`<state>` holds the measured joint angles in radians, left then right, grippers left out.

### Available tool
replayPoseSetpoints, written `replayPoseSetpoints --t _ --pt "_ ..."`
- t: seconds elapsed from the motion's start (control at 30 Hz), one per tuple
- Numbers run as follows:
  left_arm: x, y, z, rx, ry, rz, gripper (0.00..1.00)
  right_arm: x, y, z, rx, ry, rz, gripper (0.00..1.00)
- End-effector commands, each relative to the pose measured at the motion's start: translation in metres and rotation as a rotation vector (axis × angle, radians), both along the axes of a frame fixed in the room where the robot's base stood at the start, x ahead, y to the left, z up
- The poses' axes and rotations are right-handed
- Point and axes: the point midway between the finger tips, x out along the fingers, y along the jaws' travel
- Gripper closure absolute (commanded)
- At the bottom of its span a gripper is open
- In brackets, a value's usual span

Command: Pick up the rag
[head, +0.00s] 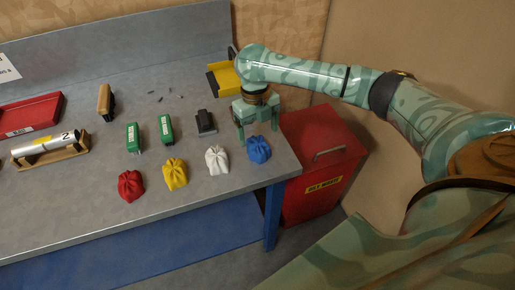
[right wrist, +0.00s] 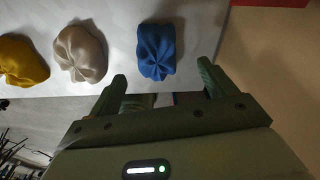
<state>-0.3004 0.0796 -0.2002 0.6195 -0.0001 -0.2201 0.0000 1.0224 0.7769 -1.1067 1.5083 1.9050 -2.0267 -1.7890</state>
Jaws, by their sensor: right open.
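Several bunched rags lie in a row near the front edge of the workbench: a red rag (head: 130,185), a yellow rag (head: 175,174), a white rag (head: 217,159) and a blue rag (head: 259,149). My right gripper (head: 258,136) is open and empty, just behind the blue rag, pointing down. In the right wrist view the blue rag (right wrist: 156,51) lies beyond the gap between the open fingers (right wrist: 163,76), apart from them. The white rag (right wrist: 81,52) and yellow rag (right wrist: 20,60) are to its left. My left gripper is out of view.
The grey workbench (head: 70,200) also holds two green boxes (head: 149,133), a black device (head: 206,122), a brush (head: 105,101), a metal cylinder on a stand (head: 48,145), a red tray (head: 30,115) and a yellow bin (head: 225,77). A red waste bin (head: 318,180) stands right of the bench.

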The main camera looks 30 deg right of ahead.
Motion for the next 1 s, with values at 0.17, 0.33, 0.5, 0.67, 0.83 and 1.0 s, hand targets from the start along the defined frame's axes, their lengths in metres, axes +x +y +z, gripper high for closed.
replayPoseSetpoints --t 0.17,0.33,0.5,0.67,0.83,1.0 --pt "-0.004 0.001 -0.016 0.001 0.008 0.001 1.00 -0.002 0.006 -0.034 0.000 0.005 0.001 0.17" --pt "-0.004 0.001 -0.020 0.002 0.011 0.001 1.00 -0.004 0.006 -0.047 -0.002 0.001 0.001 0.17" --pt "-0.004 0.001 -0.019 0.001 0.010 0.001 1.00 -0.004 0.006 -0.045 -0.002 -0.001 0.001 0.22" --pt "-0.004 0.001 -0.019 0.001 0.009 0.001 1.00 -0.004 0.006 -0.045 -0.002 -0.001 0.001 0.65" --pt "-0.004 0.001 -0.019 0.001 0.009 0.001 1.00 -0.004 0.005 -0.045 -0.002 -0.001 0.001 0.65" --pt "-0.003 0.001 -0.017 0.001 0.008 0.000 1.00 -0.004 0.005 -0.042 -0.002 -0.001 0.001 0.65"
